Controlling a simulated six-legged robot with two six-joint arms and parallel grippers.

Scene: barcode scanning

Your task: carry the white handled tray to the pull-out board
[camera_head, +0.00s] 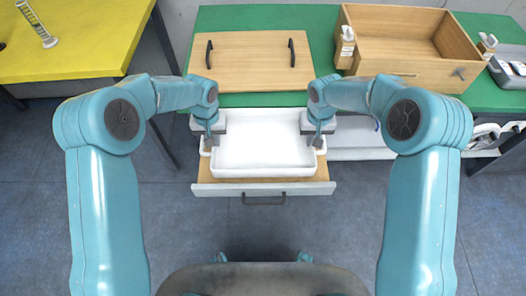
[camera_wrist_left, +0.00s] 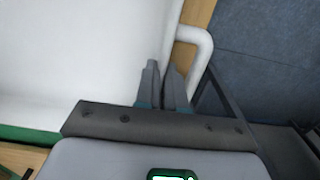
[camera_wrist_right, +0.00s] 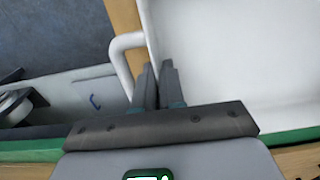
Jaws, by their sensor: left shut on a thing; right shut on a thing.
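The white handled tray (camera_head: 262,155) is empty and lies level over the wooden pull-out board (camera_head: 325,172), whose pale front panel carries a dark handle. I cannot tell whether the tray touches the board or hangs just above it. My left gripper (camera_head: 208,141) is shut on the tray's left side at its handle; the handle loop also shows in the left wrist view (camera_wrist_left: 203,52). My right gripper (camera_head: 318,141) is shut on the tray's right side at its handle, which shows in the right wrist view (camera_wrist_right: 119,58). The tray hides most of the board.
Behind is a green table (camera_head: 250,18) with a wooden board bearing two black handles (camera_head: 250,60). A yellow table (camera_head: 80,35) is at left. The floor in front is clear.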

